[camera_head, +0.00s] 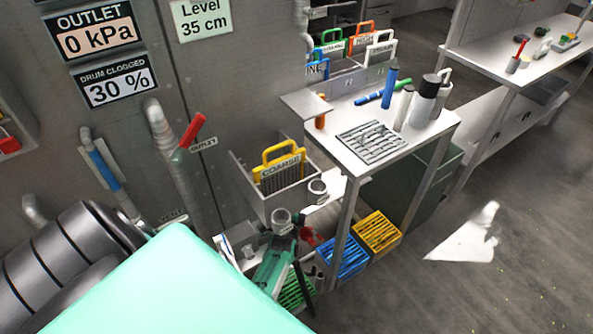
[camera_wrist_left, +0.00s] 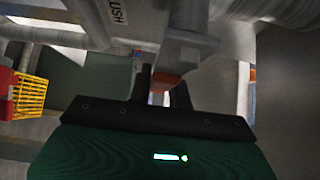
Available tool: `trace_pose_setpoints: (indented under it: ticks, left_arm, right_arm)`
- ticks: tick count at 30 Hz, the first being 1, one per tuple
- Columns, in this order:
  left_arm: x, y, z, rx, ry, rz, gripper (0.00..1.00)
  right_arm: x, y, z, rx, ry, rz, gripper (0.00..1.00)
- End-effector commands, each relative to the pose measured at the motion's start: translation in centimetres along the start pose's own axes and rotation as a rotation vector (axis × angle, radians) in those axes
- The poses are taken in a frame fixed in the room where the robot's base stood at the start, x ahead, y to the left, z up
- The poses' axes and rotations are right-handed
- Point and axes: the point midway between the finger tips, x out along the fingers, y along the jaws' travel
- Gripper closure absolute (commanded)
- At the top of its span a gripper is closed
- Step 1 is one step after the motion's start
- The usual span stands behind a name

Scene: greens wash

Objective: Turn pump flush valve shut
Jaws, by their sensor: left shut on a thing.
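In the left wrist view my left gripper (camera_wrist_left: 163,88) is shut on a small orange-red piece, the flush valve handle (camera_wrist_left: 165,82). Most of the handle is hidden between the dark fingers. A grey pipe with a label ending in "USH" (camera_wrist_left: 118,12) runs just above, and a grey bracket-like part (camera_wrist_left: 190,45) sits beside the fingers. In the head view my pale green arm link covers the lower left, and I cannot make out the handle or the fingertips there.
An outlet valve with a red handle (camera_head: 193,130) is on the wall panel. A bin with a yellow-handled COARSE screen (camera_head: 282,166) stands beside a white table (camera_head: 413,124). Blue (camera_head: 347,258) and yellow (camera_head: 377,233) crates sit below. The floor at right is mostly clear.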

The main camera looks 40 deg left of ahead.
Motion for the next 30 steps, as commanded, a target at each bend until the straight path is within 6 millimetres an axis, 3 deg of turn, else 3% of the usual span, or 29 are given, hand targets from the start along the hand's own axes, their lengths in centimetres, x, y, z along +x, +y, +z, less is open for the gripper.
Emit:
trace_pose_setpoints:
  ticks: [15,16,19,30]
  left_arm:
    - [-0.13,0.43,-0.19,0.015,0.003,0.019,1.0]
    - [-0.13,0.43,-0.19,0.015,0.003,0.019,0.76]
    - [-0.11,0.39,-0.15,0.015,0.002,0.018,0.58]
    - [-0.05,0.2,0.15,0.014,0.001,0.015,0.58]
  right_arm:
    - [-0.06,-0.02,0.4,-0.001,-0.002,0.0,0.64]
    - [-0.06,-0.02,0.4,-0.001,-0.002,0.0,0.64]
    - [-0.06,-0.02,0.38,-0.001,-0.002,0.0,0.64]
    - [-0.13,-0.21,0.11,0.0,0.0,-0.002,0.64]
